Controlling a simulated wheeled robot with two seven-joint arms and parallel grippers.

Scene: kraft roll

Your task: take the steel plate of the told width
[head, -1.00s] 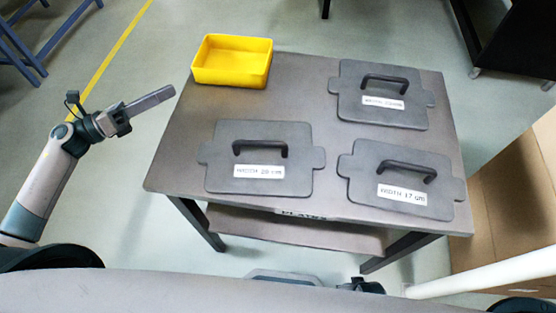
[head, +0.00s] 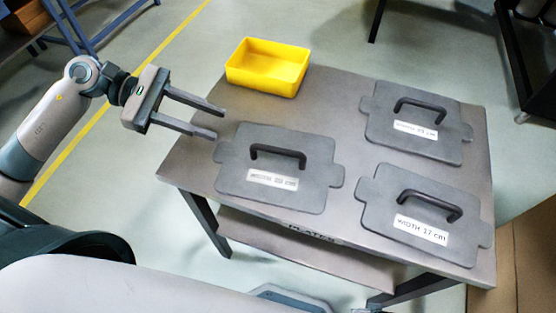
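Three dark grey steel plates with bar handles and white width labels lie flat on the table (head: 340,100). The left plate (head: 236,172) has a blurred label that seems to read 20 cm. The front right plate (head: 385,195) reads WIDTH 17 cm. The back right plate (head: 385,140) has a label too blurred to read surely. My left gripper (head: 221,123) is open and empty, its two fingers apart, at the table's left edge just behind and left of the left plate. My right gripper is not in view.
A yellow open bin (head: 266,78) stands at the table's back left corner, behind my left gripper. A cardboard box (head: 535,255) stands at the right of the table. A lower shelf (head: 290,250) shows under the tabletop. The middle back of the tabletop is clear.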

